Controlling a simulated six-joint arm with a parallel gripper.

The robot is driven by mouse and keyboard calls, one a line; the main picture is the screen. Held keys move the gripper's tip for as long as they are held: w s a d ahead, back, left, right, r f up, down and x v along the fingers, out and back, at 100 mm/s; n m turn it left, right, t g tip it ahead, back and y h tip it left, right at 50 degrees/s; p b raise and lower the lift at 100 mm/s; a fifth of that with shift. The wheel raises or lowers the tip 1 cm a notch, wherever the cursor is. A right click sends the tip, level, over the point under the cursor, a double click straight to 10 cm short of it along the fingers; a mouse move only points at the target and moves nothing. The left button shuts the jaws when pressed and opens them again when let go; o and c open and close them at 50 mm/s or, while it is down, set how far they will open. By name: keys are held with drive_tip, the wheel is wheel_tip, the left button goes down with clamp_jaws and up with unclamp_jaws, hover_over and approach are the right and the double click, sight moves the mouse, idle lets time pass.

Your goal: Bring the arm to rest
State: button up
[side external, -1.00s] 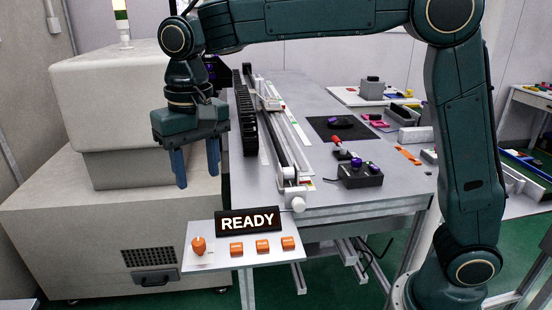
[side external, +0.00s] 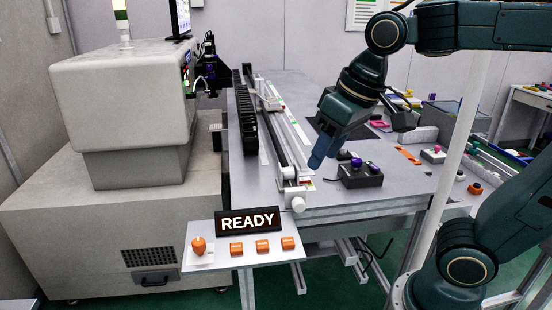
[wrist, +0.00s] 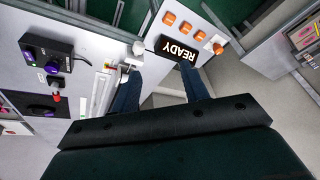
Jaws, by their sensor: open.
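My gripper (side external: 318,158) hangs tilted above the grey table (side external: 225,110), over its front part near the end of the linear rail (side external: 278,150). One blue finger shows clearly in the side view; the other is hidden or hard to make out. In the wrist view both blue fingers of my gripper (wrist: 160,71) stand wide apart with nothing between them. The READY sign (side external: 247,221) is on the small front panel and also shows in the wrist view (wrist: 179,50), beyond the fingertips.
The front panel has several orange buttons (side external: 262,246) and an orange knob (side external: 198,245). A large beige machine (side external: 120,105) stands at left. There is free air above the front panel.

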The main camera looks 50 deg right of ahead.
drive_tip(key=s+d+f+t, duration=0.1)
drive_tip(key=s+d+f, duration=0.2)
drive_tip(key=s, duration=0.4)
drive_tip(key=shift+f+n+t, duration=0.3)
drive_tip(key=shift+f, duration=0.25)
